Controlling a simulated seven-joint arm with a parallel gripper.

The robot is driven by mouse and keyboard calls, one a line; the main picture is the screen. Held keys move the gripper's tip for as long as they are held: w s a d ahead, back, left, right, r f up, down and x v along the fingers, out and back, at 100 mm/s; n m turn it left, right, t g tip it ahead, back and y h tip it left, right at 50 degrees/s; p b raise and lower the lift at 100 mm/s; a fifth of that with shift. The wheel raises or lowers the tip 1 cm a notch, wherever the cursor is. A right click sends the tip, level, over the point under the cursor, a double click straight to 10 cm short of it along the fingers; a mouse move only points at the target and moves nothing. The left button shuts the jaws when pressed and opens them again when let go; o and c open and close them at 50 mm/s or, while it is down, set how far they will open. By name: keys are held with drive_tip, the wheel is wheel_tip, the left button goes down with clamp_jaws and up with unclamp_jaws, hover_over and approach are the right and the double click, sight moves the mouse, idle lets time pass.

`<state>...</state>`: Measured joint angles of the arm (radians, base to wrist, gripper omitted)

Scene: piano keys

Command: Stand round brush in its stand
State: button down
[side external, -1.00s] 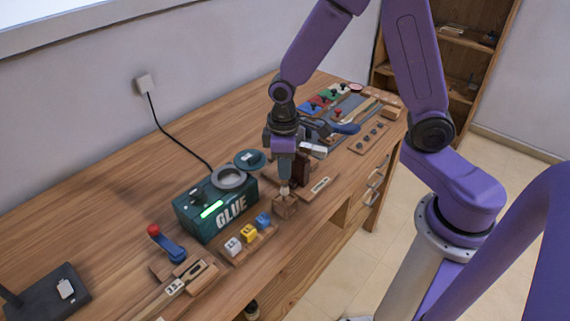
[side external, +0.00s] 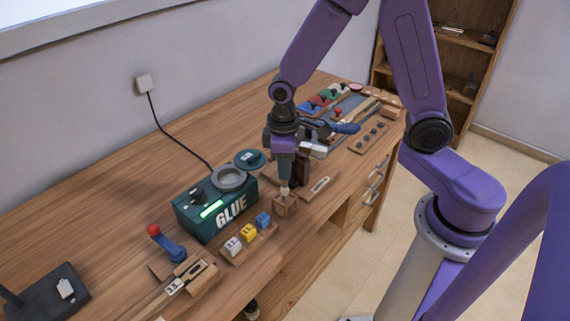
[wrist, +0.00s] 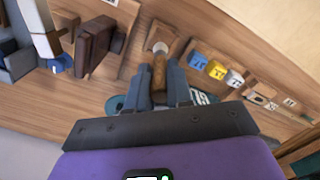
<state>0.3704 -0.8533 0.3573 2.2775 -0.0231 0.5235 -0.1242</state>
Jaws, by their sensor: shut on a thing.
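My gripper (side external: 285,177) points down over the front part of the workbench, just above a small wooden block stand (side external: 285,207). In the wrist view the gripper (wrist: 166,98) is shut on the round brush (wrist: 158,72), a brown wooden handle between the two fingers. The brush's pale end reaches the stand (wrist: 172,30). In the side view only a short pale part of the brush (side external: 284,189) shows below the fingers, upright at the top of the stand. I cannot tell whether it is inside the stand's hole or just above it.
A green GLUE box (side external: 213,208) stands left of the stand, close to my gripper. White, yellow and blue cubes (side external: 248,233) sit on a rack in front of it. A dark brown block (side external: 301,170) stands close behind my gripper. Bare wood lies at the back left.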

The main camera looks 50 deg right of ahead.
sight(285, 182)
drive_tip(key=shift+f, duration=2.9)
idle(2.5)
idle(0.3)
drive_tip(key=c, duration=0.5)
unclamp_jaws()
drive_tip(key=shift+c, duration=0.2)
drive_tip(key=shift+r, duration=3.55)
